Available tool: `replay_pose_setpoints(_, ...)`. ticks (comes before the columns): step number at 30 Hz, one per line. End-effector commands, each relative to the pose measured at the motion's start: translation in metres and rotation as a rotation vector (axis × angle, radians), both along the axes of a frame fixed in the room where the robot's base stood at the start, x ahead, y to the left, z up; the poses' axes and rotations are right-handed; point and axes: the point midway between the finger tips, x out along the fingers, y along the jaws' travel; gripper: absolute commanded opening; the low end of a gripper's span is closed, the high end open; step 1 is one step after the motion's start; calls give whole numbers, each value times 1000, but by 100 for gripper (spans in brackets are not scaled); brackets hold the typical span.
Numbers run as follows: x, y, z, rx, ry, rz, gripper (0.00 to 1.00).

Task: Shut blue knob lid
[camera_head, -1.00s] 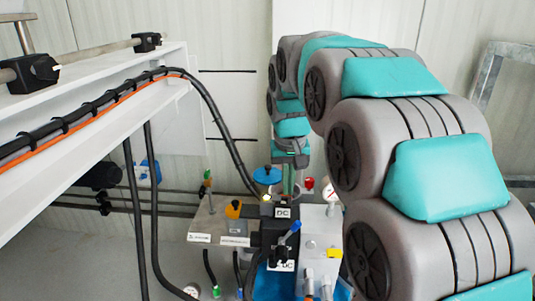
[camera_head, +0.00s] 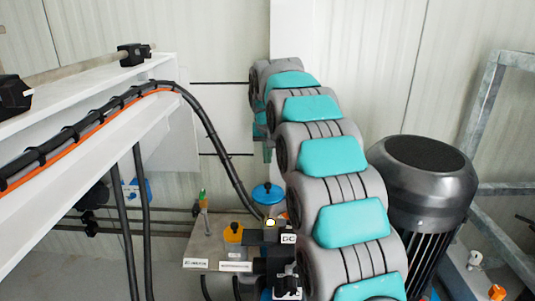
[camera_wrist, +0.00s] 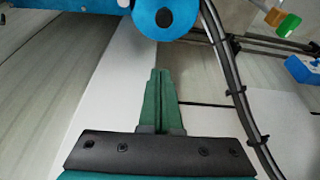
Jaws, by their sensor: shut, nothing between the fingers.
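The blue round knob lid (camera_head: 268,193) sits above the pump's valve block in the head view, its flat top facing up. A round blue disc with a dark centre (camera_wrist: 165,15) shows at the top edge of the wrist view and looks like the same knob; its upper part is cut off. My gripper (camera_wrist: 161,72) has its green fingers together and empty, apart from the disc in the picture. In the head view, my gripper (camera_head: 266,152) is partly hidden by my arm, above and behind the knob lid.
A black cable (camera_head: 215,128) curves down left of the knob. An orange-yellow cap (camera_head: 233,233) and a green-topped valve (camera_head: 203,198) stand on the block at left. A large dark motor (camera_head: 420,185) stands right of my arm. A white beam (camera_head: 100,140) crosses the left.

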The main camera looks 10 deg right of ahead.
Motion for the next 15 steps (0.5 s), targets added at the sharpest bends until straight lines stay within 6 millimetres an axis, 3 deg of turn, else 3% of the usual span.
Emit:
replay_pose_setpoints(9, 20, -3, -61, 1, 5, 0, 0)
replay_pose_setpoints(15, 0, 0, -59, 0, -1, 1, 0)
